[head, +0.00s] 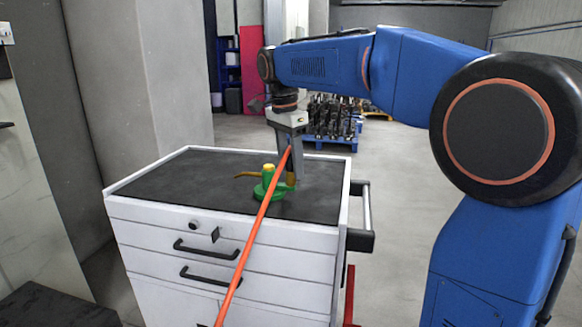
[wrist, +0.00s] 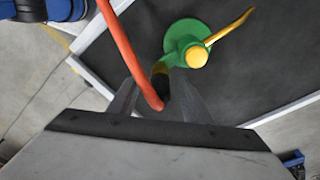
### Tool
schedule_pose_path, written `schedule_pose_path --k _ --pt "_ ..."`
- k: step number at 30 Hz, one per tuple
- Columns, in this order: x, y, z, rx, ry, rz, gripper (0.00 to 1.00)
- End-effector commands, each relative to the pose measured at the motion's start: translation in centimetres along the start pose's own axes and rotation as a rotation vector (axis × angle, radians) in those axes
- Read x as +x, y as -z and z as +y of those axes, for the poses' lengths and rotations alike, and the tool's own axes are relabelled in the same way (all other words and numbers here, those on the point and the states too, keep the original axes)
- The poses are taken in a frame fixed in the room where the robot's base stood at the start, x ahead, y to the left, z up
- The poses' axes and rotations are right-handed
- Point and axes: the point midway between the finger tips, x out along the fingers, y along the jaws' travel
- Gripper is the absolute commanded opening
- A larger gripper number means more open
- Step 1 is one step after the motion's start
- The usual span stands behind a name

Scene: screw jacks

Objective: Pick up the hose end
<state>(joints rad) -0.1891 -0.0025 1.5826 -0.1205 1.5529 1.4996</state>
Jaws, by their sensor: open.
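An orange-red hose (head: 250,235) rises in a slant from the bottom of the head view, in front of the cabinet, up to my gripper (head: 295,165). In the wrist view the hose (wrist: 125,45) comes in from the top and its rounded hose end (wrist: 154,101) shows between the two fingers of my gripper (wrist: 157,96). The gripper is open and points down over the cabinet top. Whether a finger touches the hose cannot be told.
A green screw jack (head: 268,190) with a yellow top and a brass-coloured lever stands on the dark top of a white drawer cabinet (head: 165,190), just beyond the fingers in the wrist view (wrist: 185,38). The left part of the cabinet top is clear. A blue pallet with dark parts (head: 330,120) stands behind.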

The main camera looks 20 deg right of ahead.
Motion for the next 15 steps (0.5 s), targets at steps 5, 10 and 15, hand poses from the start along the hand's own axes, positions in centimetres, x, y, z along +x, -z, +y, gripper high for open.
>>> schedule_pose_path --k 5,10,15 --pt "-0.02 0.00 0.00 0.000 0.000 0.000 0.11" --pt "-0.04 0.00 -0.01 0.000 0.000 0.000 0.00" --pt "-0.17 0.02 -0.02 0.000 0.001 0.000 0.00"
